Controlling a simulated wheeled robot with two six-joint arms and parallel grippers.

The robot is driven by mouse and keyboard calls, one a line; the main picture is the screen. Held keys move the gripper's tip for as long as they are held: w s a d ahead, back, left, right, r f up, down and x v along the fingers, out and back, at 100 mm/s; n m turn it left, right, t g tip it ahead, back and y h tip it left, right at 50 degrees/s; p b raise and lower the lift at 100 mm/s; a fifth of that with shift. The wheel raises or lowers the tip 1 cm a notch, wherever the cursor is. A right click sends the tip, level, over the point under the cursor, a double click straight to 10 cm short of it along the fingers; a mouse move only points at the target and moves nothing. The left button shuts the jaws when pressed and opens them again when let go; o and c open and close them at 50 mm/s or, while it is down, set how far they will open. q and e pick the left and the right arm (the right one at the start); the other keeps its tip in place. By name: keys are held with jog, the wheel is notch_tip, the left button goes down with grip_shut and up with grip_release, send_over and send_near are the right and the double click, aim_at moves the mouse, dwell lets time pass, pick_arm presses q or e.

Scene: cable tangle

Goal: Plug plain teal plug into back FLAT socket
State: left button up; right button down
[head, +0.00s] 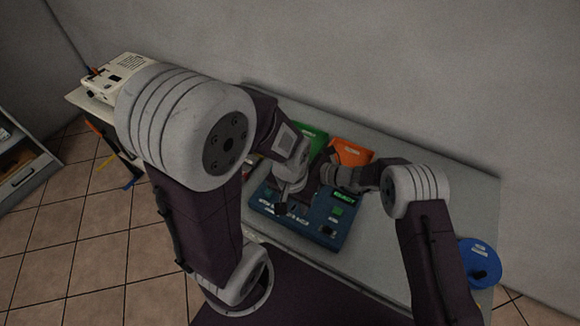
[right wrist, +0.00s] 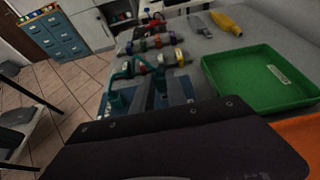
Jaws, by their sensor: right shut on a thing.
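The blue socket board (head: 318,240) lies on the table, with white labels, green patches and a small black part near its front edge. Its back part is largely hidden by my arms, and I cannot read which socket is FLAT. My left gripper (head: 281,207) points down over the board's left part; its jaw gap is not clear. My right gripper (head: 318,184) is beside it over the board, partly hidden. In the right wrist view, its dark fingers (right wrist: 161,97) are shut near a teal plug and cable (right wrist: 118,99); the contact is hard to see.
A green tray (right wrist: 255,82) and an orange tray (head: 350,152) stand behind the board. Several banded cylinders (right wrist: 150,43) and a yellow object (right wrist: 227,23) lie farther along the table. A blue disc (head: 479,263) is at the right end.

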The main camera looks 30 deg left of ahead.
pick_arm(q)
jog(key=shift+f, duration=0.25)
dwell(0.3)
jog(key=shift+f+b, duration=0.15)
jog(key=shift+b, duration=0.2)
